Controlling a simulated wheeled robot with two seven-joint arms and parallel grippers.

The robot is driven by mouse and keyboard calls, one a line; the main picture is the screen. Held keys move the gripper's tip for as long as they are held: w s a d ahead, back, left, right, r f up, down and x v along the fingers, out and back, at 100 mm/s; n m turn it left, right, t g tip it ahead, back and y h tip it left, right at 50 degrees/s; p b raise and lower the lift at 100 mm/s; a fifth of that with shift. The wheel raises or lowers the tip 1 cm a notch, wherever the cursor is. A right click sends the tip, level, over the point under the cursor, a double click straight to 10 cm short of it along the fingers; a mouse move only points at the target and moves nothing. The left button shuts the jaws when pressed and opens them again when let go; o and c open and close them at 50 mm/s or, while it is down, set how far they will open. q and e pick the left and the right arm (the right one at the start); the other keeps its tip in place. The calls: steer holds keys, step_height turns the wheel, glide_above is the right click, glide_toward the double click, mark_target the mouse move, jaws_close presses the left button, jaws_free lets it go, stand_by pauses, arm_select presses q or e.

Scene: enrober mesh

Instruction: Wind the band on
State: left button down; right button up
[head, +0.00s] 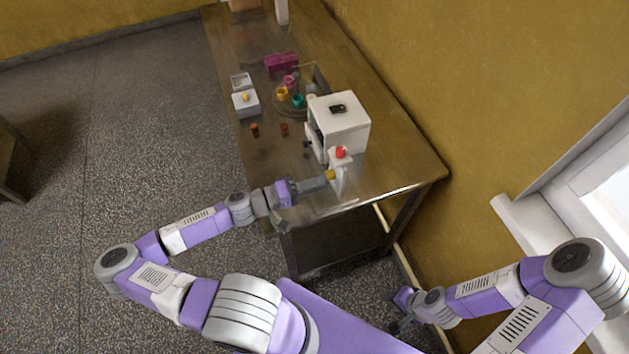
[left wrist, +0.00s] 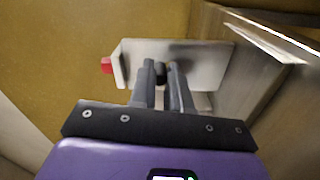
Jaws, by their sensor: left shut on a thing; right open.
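A white box-shaped machine (head: 345,122) with a dark opening in its left side stands on the metal table. The band itself cannot be made out. My right gripper (head: 399,326) is open, low at the right, away from the table.
On the metal table (head: 385,150) are a round tray with coloured cups (head: 298,101), a white box (head: 246,104), a magenta block (head: 281,62) and two small brown pieces (head: 284,128). A yellow wall (head: 440,80) runs along the right side. The table's near right corner is clear.

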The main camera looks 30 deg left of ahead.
arm_select(q)
steer(key=m, duration=0.1)
steer(key=f+m+b, duration=0.1)
steer(key=m, duration=0.1)
steer(key=shift+s+d+m, duration=0.1)
steer(key=shift+s+m, duration=0.05)
steer(key=shift+m, duration=0.15)
steer(key=shift+f+m+b, duration=0.15)
steer(key=shift+m+b, duration=0.4)
steer(key=shift+m, duration=0.25)
steer(key=shift+f+m+b, duration=0.15)
steer(key=shift+m+b, duration=0.4)
steer(key=shift+m, duration=0.25)
steer(key=c, duration=1.1)
jaws_free()
steer(key=shift+s, duration=0.1)
steer(key=v, duration=0.7)
steer(key=shift+s, duration=0.1)
